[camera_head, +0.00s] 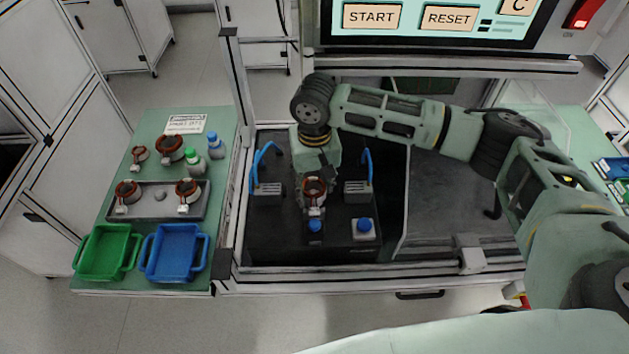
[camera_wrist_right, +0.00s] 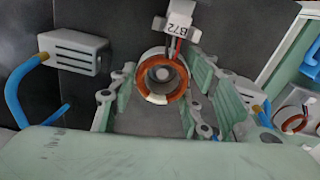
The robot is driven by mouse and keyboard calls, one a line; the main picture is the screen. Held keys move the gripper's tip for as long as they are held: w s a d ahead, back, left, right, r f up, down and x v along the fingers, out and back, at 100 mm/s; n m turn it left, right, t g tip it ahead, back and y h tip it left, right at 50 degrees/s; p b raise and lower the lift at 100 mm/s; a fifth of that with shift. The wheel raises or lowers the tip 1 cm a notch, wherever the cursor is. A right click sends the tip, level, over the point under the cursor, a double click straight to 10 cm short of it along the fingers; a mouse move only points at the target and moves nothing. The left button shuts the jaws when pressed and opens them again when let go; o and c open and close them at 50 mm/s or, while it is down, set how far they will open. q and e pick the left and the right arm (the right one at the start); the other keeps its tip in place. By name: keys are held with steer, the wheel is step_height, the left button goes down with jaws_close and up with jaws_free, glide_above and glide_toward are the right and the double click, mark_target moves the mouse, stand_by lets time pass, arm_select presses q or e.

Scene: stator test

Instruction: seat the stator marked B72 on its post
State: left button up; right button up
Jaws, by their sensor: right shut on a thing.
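The stator marked B72 (camera_head: 314,187) is a copper ring with a white tag (camera_head: 316,211), inside the test station. My right gripper (camera_head: 313,178) comes down from above and is shut on it. In the right wrist view the ring (camera_wrist_right: 147,92) sits between the green finger pads, and the tag (camera_wrist_right: 180,26) reads B72 upside down. A grey round part (camera_wrist_right: 162,73) shows through the ring's bore; it may be the post. I cannot tell whether the ring is around the post or above it. My left gripper is not in view.
Grey blocks with blue hoses (camera_head: 267,190) (camera_head: 357,191) flank the stator. Blue buttons (camera_head: 315,226) (camera_head: 364,225) are in front. On the left table are a grey tray (camera_head: 154,204), several other stators, bottles, a green bin (camera_head: 104,252) and a blue bin (camera_head: 173,252).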

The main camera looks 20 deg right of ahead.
steer(key=o, duration=1.5)
steer(key=shift+o, duration=0.2)
step_height(320, 180, up, 12)
